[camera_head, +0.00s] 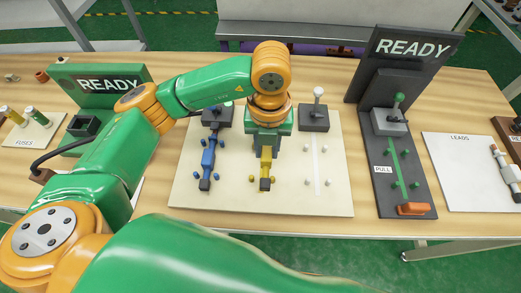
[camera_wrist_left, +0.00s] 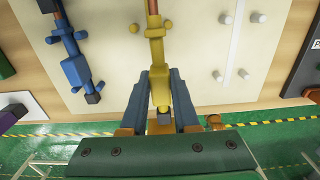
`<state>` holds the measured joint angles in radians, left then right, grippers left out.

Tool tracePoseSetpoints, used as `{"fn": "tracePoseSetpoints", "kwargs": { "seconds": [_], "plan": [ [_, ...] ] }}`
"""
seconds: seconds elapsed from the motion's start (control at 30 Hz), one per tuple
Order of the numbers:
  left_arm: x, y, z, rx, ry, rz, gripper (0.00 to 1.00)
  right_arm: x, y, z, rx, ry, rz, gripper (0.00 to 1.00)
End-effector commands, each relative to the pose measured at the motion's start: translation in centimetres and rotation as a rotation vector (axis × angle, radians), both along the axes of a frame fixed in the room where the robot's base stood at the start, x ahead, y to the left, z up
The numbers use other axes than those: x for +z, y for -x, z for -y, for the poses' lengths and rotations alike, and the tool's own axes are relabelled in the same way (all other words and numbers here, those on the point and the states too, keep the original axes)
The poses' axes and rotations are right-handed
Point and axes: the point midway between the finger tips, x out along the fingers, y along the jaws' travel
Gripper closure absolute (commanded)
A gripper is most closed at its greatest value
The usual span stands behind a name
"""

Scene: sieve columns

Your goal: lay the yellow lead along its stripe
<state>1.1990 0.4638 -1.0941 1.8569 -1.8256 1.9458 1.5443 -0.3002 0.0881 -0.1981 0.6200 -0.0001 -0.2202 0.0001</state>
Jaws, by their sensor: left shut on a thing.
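The yellow lead (camera_head: 265,170) lies on the cream board, running toward me between small yellow pegs (camera_head: 252,178). In the left wrist view the yellow lead (camera_wrist_left: 155,45) shows a copper-coloured stretch, a wider yellow block and a dark tip. A yellow peg (camera_wrist_left: 134,28) stands on each side of it. My left gripper (camera_head: 267,142) is over the middle column of the board; in the wrist view its fingers (camera_wrist_left: 160,92) are shut on the yellow block near the lead's end. The gripper hides the lead's far end and most of its stripe. My right gripper is not in view.
A blue lead (camera_head: 208,160) lies between blue pegs to the left. To the right, a white stripe (camera_head: 316,165) with white pegs is bare, below a dark block (camera_head: 314,118) with a white knob. A black READY panel (camera_head: 400,160) and LEADS board (camera_head: 458,180) stand further right.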

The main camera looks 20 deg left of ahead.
Motion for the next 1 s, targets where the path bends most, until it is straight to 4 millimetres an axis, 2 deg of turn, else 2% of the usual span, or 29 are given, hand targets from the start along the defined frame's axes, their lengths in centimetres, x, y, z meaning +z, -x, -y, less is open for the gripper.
{"fn": "tracePoseSetpoints", "kwargs": {
  "seconds": [0.17, 0.33, 0.67, 0.7, 0.8, 1.0],
  "plan": [
    [-2.1, -0.9, -1.6, 0.004, -0.002, -0.004, 1.0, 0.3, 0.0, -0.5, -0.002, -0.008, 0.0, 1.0],
    [-4.7, -0.8, -1.3, 0.0, 0.002, -0.002, 1.0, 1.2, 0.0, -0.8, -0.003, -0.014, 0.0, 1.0],
    [-5.4, -0.9, -1.3, -0.001, 0.002, 0.001, 1.0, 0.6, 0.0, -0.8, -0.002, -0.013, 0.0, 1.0],
    [-5.3, -0.9, -1.3, -0.001, 0.002, 0.001, 0.66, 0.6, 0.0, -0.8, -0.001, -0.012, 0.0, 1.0],
    [-5.2, -0.9, -1.2, -0.001, 0.002, 0.001, 0.41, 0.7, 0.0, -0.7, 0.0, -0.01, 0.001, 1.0],
    [-5.2, -0.9, -1.2, -0.001, 0.002, 0.001, 0.41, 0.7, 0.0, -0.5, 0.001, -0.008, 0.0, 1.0]
  ]
}}
